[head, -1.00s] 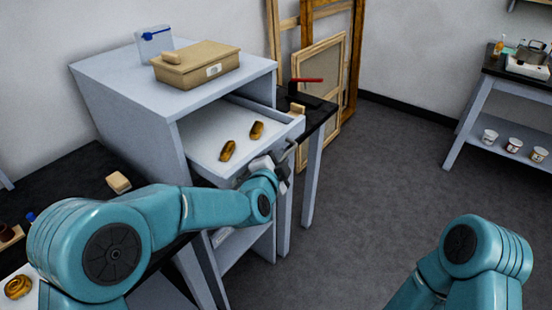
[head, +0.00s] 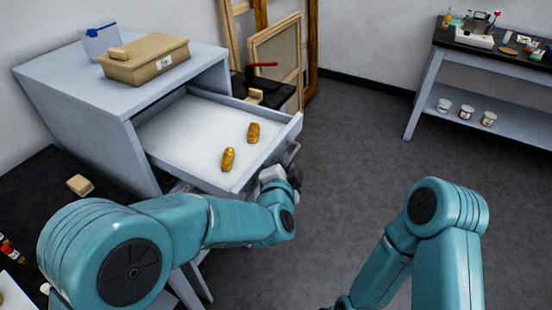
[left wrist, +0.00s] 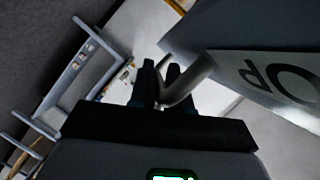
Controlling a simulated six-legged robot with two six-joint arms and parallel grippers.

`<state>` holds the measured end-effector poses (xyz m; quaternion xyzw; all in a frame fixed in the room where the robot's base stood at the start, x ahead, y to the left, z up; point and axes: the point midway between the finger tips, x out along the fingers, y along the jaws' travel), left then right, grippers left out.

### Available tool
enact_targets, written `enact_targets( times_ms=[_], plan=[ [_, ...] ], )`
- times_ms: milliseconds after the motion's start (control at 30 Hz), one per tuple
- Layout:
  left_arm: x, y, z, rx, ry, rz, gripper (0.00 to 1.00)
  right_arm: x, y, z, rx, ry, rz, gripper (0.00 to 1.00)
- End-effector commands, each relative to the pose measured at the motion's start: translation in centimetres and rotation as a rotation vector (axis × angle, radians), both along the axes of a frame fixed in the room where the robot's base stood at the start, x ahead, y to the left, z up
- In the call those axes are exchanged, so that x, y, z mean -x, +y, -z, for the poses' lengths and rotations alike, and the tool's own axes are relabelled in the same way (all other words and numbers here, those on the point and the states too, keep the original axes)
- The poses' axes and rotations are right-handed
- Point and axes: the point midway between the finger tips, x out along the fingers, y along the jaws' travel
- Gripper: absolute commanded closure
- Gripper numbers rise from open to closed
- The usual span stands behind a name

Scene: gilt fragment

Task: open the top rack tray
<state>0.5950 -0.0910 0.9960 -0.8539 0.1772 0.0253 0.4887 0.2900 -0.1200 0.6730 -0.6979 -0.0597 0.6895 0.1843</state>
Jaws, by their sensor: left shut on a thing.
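The top rack tray (head: 170,128) is a pale, shallow drawer pulled well out of the grey rack (head: 120,75). Two gilt fragments lie apart on its floor, a nearer one (head: 228,159) and a farther one (head: 253,133). The tray's bar handle (head: 293,153) is on its front face. My left gripper (head: 283,177) is shut on this handle, in front of the tray. In the left wrist view, the dark fingers (left wrist: 163,82) close around the metal handle (left wrist: 190,80). My right arm shows at lower right, but its gripper is out of view.
A tan box (head: 147,62) and a blue-white container (head: 100,42) stand on the rack top. A dark bench (head: 75,162) is at left. Wooden frames (head: 277,60) lean on the back wall. A table (head: 480,55) stands at far right. The floor between is clear.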

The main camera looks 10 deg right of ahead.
Motion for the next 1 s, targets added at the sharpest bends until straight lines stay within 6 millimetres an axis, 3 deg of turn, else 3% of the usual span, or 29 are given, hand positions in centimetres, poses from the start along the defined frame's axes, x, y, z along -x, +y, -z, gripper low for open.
enact_targets(
  times_ms=[400, 433, 767, 867, 1000],
  plan=[
    [0.3, -0.4, 0.0, -0.001, 0.000, 0.000, 1.00, 0.0, 0.0, 0.0, 0.000, 0.000, 0.000, 0.28],
    [0.3, -0.4, 0.0, -0.001, 0.000, 0.000, 0.77, 0.0, 0.0, 0.0, 0.000, 0.000, 0.000, 0.28],
    [0.5, -0.4, 0.0, -0.001, -0.001, 0.001, 0.77, 0.0, 0.0, 0.0, 0.000, 0.000, 0.000, 0.28],
    [1.4, -0.1, -0.3, 0.000, -0.001, 0.002, 0.77, 0.0, 0.0, 0.2, 0.000, 0.000, 0.000, 0.28],
    [4.3, 0.7, -0.9, 0.001, -0.001, 0.002, 0.77, 0.0, 0.0, 0.7, 0.000, 0.000, 0.000, 0.28]
  ],
)
